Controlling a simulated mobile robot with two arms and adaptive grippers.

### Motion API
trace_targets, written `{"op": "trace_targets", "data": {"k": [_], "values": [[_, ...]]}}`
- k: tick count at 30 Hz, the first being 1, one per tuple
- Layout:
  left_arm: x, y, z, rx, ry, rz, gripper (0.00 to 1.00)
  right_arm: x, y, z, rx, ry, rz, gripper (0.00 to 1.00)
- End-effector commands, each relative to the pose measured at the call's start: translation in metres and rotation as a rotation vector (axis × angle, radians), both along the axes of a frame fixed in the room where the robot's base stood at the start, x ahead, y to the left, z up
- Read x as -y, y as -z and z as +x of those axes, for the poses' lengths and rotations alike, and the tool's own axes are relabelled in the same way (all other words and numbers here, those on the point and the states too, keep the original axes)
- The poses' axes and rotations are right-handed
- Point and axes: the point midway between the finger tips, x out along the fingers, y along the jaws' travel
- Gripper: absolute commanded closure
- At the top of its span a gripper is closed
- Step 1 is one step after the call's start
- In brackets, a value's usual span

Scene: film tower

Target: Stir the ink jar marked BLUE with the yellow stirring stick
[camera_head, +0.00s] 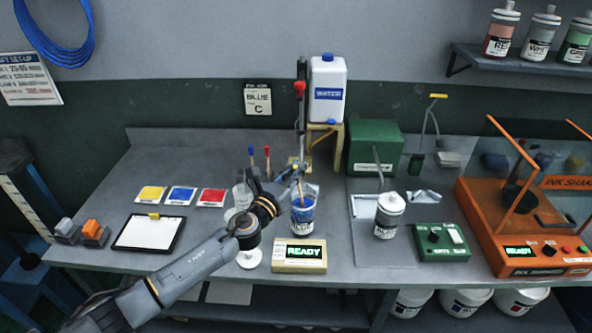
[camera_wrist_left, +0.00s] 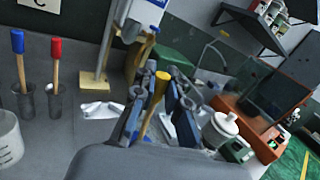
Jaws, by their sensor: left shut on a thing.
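The ink jar (camera_head: 302,222) with a blue label stands on the bench behind the READY scale, just past my left gripper. My left gripper (camera_head: 288,176) is above the jar's mouth, shut on the yellow stirring stick (camera_head: 299,190). In the left wrist view the stick's yellow top (camera_wrist_left: 162,76) sticks up between the fingers (camera_wrist_left: 160,112). The wooden shaft runs down toward the jar, and its lower end appears to be inside the jar's mouth. How deep it reaches is hidden. My right gripper is not in view.
Blue (camera_wrist_left: 17,42) and red (camera_wrist_left: 56,48) sticks stand in holders left of the jar. A lidded jar (camera_head: 389,216) stands to its right. The READY scale (camera_head: 299,256) is in front. A water container (camera_head: 328,90) on a stand is behind. An orange ink shaker (camera_head: 519,260) is far right.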

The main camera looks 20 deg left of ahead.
Motion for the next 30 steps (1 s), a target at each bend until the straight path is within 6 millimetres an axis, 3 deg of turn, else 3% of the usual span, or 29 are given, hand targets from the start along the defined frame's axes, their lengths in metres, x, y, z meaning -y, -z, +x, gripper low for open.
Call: {"op": "trace_targets", "data": {"k": [3, 30], "values": [[-0.002, -0.015, 0.000, 0.000, 0.000, 0.000, 1.00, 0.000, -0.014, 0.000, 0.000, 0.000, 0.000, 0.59], [-0.012, -0.084, -0.003, 0.000, 0.000, 0.001, 1.00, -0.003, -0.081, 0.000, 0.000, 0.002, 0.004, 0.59]]}}
